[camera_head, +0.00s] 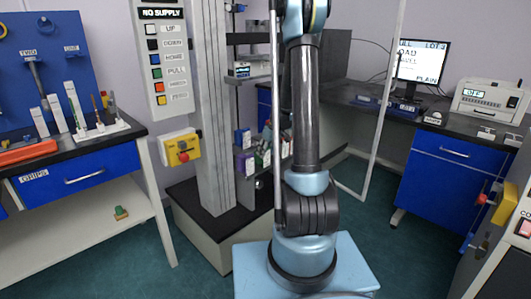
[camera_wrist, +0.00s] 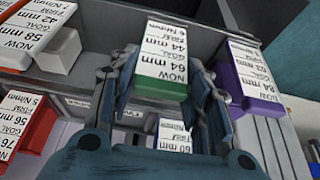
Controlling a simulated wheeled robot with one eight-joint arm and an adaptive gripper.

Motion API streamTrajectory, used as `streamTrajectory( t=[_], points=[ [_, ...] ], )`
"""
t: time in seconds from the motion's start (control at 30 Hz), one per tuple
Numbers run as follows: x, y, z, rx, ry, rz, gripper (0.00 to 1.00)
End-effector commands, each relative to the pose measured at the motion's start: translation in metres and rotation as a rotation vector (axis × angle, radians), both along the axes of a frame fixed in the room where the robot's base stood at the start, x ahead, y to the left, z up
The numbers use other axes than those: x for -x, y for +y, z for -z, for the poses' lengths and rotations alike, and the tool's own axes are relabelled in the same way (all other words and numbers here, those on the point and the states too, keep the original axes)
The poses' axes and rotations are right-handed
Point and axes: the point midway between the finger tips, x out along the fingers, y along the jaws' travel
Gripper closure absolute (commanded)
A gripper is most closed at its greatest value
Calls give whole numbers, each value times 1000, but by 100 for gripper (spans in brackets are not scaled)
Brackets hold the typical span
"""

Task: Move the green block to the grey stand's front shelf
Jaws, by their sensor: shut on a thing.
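The green block (camera_wrist: 160,88), with a white label reading NOW 64 mm and GOAL 44 mm, is between the fingers of my gripper (camera_wrist: 165,82) in the wrist view. My gripper is shut on it. Grey shelf surfaces (camera_wrist: 105,22) lie around it; whether the block touches one cannot be told. In the head view the grey stand (camera_head: 212,110) rises behind my arm, with small labelled blocks on its shelves. A green block (camera_head: 262,159) shows there beside a purple one; I cannot tell if it is the held one. My gripper is hidden there.
In the wrist view a purple block (camera_wrist: 243,80) stands close on the right, a white block (camera_wrist: 58,50) at the upper left and a red block (camera_wrist: 25,125) at the left. A yellow box with a red button (camera_head: 181,148) is left of the stand.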

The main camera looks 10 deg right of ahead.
Motion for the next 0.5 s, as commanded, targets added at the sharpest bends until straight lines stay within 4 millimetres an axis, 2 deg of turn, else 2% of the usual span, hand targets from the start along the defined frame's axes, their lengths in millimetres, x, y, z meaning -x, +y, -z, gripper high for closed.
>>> streamTrajectory(
  t=[0.03, 0.1, 0.5],
  points=[
    [0, 0, 1, 0, 0, 0, 51],
    [0, 0, 0, 0, 0, 0, 36],
    [0, 0, -1, 0, 0, 0, 36]
  ],
)
